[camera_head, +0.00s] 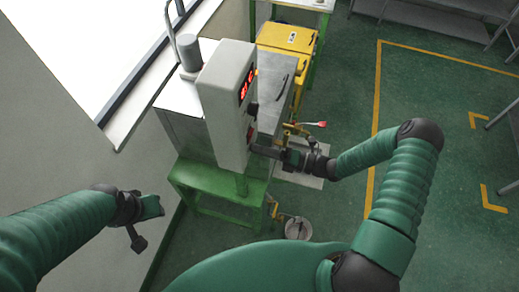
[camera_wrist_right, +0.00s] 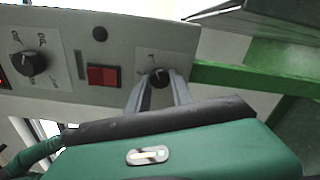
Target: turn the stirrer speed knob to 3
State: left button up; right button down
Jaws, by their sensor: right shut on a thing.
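The grey control box (camera_head: 222,105) stands upright on the machine, its narrow panel facing right. My right gripper (camera_head: 256,149) reaches the lower part of this panel from the right. In the right wrist view, its two grey fingers (camera_wrist_right: 158,88) are shut on a small black knob (camera_wrist_right: 158,75) at the end of the panel. The knob's pointer and scale are too small to read. Another larger black knob (camera_wrist_right: 28,64) with a printed scale sits farther left. My left gripper (camera_head: 142,224) is away from the box at lower left; its jaw opening is unclear.
A red lit display (camera_head: 246,84) is higher on the panel. The green stand (camera_head: 215,178) is below, a yellow box (camera_head: 290,40) behind.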

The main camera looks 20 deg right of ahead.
jog(key=c, duration=1.4)
grip_release()
jog(key=shift+d+f, duration=0.15)
jog(key=shift+d, duration=0.05)
jog(key=shift+o, duration=1.3)
jog(key=shift+d, duration=0.1)
pick_arm(q)
jog(key=f+b, duration=0.6)
jog(key=shift+d, duration=0.35)
pick_arm(e)
jog(key=v, duration=1.7)
jog(key=shift+d, duration=0.2)
pick_arm(q)
jog(key=shift+a, duration=0.15)
pick_arm(e)
jog(key=shift+a, duration=0.15)
